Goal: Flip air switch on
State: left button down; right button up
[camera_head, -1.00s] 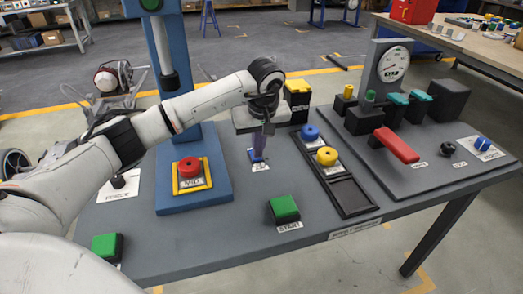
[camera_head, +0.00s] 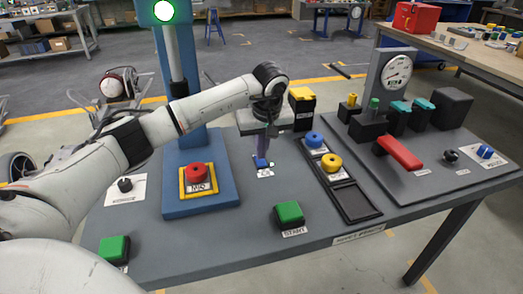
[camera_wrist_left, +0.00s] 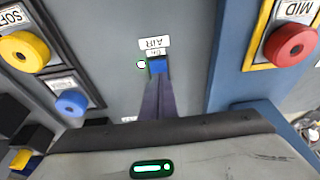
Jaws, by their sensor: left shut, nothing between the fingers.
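The air switch (camera_head: 261,163) is a small blue rocker on the grey bench, with a white AIR label in front of it. It also shows in the left wrist view (camera_wrist_left: 158,67), below the AIR label (camera_wrist_left: 154,43). A small lamp (camera_wrist_left: 141,65) beside it glows pale green. My left gripper (camera_head: 262,154) points down with its fingertips at the switch. Its shut purple fingers (camera_wrist_left: 158,98) reach the switch's near edge in the wrist view and hide part of it. I cannot tell whether they touch. My right gripper is out of view.
A blue press stand with a red MID button (camera_head: 195,174) is to the left, its top lamp (camera_head: 164,10) bright green. Blue (camera_head: 313,139) and yellow (camera_head: 331,162) knobs stand to the right. A green START button (camera_head: 289,213) is in front. A gauge panel (camera_head: 440,165) fills the bench's right.

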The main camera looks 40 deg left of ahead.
pick_arm(q)
jog(key=p+v, duration=0.3)
jog(key=a+p+v, duration=0.1)
jog(key=p+v, duration=0.1)
jog(key=shift+w+d+r, duration=0.1)
jog(key=shift+w+r, duration=0.2)
jog(key=r+b, duration=0.1)
jog(key=b, duration=0.1)
notch_tip(320, 180, up, 6)
send_over(262, 163)
jog(key=s+d, duration=0.3)
jog(key=d, duration=0.1)
jog(key=shift+a+r, duration=0.15)
jog(key=shift+r, duration=0.1)
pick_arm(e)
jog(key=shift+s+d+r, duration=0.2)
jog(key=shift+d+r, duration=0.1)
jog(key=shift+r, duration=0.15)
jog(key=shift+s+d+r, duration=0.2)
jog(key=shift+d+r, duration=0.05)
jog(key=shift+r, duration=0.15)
pick_arm(q)
jog(key=shift+s, duration=0.1)
